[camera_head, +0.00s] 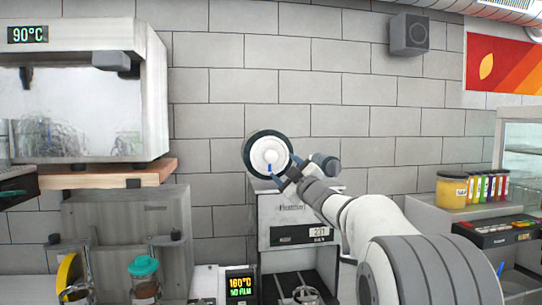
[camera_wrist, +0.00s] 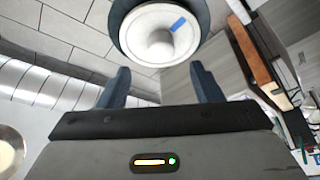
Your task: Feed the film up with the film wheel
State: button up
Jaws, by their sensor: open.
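The film wheel (camera_head: 264,150) is a white disc with a dark rim, a round hub and a blue mark. It is at the top of the white and grey cup sealer (camera_head: 268,213). In the wrist view the wheel (camera_wrist: 143,45) fills the top centre, beyond the fingertips. My gripper (camera_wrist: 160,82) is open, its two blue-grey fingers apart with nothing between them. In the head view my gripper (camera_head: 284,180) is at the wheel's lower right and overlaps it in the picture; I cannot tell whether they touch.
A display (camera_head: 241,286) beside the sealer reads 160°C and NO FILM. A counter panel (camera_head: 299,235) on the sealer reads 231. A glass-fronted cabinet (camera_head: 85,95) is at left, with a teal-lidded jar (camera_head: 144,268) below. A yellow tub (camera_head: 451,190) stands at right.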

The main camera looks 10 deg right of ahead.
aim_at(272, 159)
jog(key=p+x, duration=0.3)
jog(key=x, duration=0.4)
jog(key=shift+w, duration=0.1)
jog(key=shift+f, duration=0.1)
grip_shut()
jog(key=shift+a, duration=0.15)
jog(key=shift+f+b, duration=0.1)
jog(key=shift+b, duration=0.25)
